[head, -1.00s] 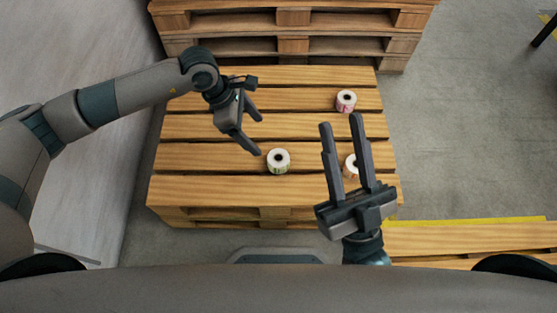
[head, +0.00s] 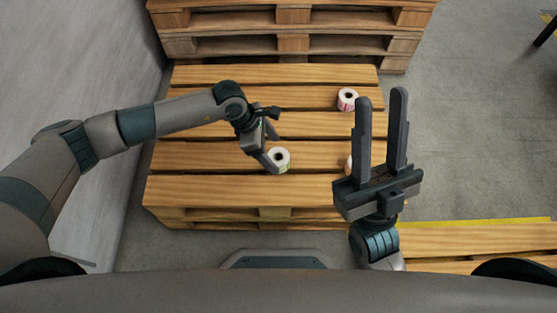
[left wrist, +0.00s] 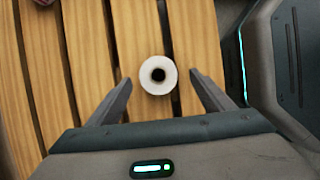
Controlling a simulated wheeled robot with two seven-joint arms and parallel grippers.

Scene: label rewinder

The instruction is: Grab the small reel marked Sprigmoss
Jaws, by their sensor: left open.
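A small white reel with a dark core and greenish print (head: 279,158) stands on the pallet's slats; its name is too small to read. It also shows between the fingertips in the left wrist view (left wrist: 158,76). My left gripper (head: 274,149) is open at this reel, one finger to each side, with gaps visible in the wrist view. A second white reel with red print (head: 347,100) stands farther back right. A third reel (head: 349,165) is mostly hidden behind my right gripper (head: 381,98), which is open and empty.
The reels stand on a wooden pallet (head: 205,188) with gaps between its slats. A taller pallet stack (head: 290,30) is behind it. Another low pallet with a yellow edge (head: 470,234) lies at the lower right. Bare concrete floor (head: 460,140) is to the right.

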